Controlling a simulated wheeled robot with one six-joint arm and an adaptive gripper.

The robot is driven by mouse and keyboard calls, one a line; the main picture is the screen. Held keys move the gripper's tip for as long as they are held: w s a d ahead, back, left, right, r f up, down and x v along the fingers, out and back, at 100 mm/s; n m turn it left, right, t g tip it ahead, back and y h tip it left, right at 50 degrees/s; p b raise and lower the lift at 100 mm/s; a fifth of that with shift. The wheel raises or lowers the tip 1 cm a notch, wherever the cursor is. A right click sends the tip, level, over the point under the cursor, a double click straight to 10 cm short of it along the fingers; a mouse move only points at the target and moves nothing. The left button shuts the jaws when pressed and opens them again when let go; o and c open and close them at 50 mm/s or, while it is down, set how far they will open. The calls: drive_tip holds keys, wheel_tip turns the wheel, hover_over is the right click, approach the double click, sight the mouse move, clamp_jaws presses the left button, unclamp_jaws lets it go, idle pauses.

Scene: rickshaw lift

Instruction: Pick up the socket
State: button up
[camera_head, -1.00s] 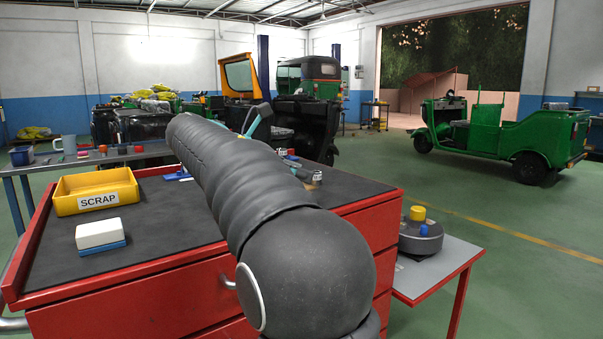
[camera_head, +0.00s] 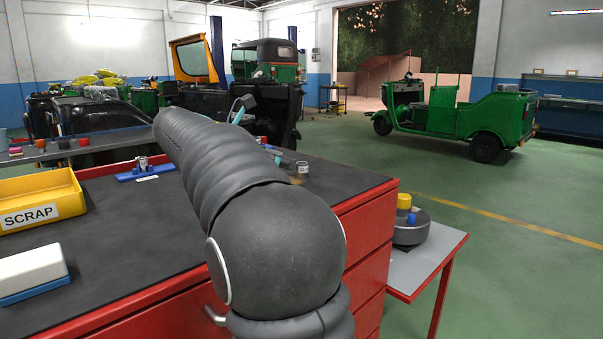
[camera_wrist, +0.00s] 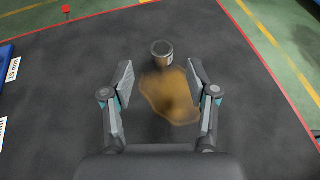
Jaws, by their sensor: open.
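A small silver-grey socket (camera_wrist: 162,50) with a dark band stands on the dark bench mat in the wrist view. It also shows in the head view (camera_head: 302,168), just right of my arm. My gripper (camera_wrist: 161,65) is open and empty. Its two fingers are spread to the left and right of the socket's line, and the socket lies near or slightly beyond the fingertips. I cannot tell the height of the fingers above the mat. In the head view my arm hides most of the gripper.
A brown stain (camera_wrist: 170,95) lies on the mat between the fingers. A blue holder (camera_head: 138,175) with a metal piece sits left of my arm. The yellow SCRAP bin (camera_head: 40,190) and a white-and-blue block (camera_head: 32,272) stand farther left. A grey side table (camera_head: 425,262) is right.

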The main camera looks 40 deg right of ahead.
sight(300, 163)
drive_tip(key=shift+x, duration=3.1)
drive_tip(key=shift+s+r, duration=0.15)
clamp_jaws()
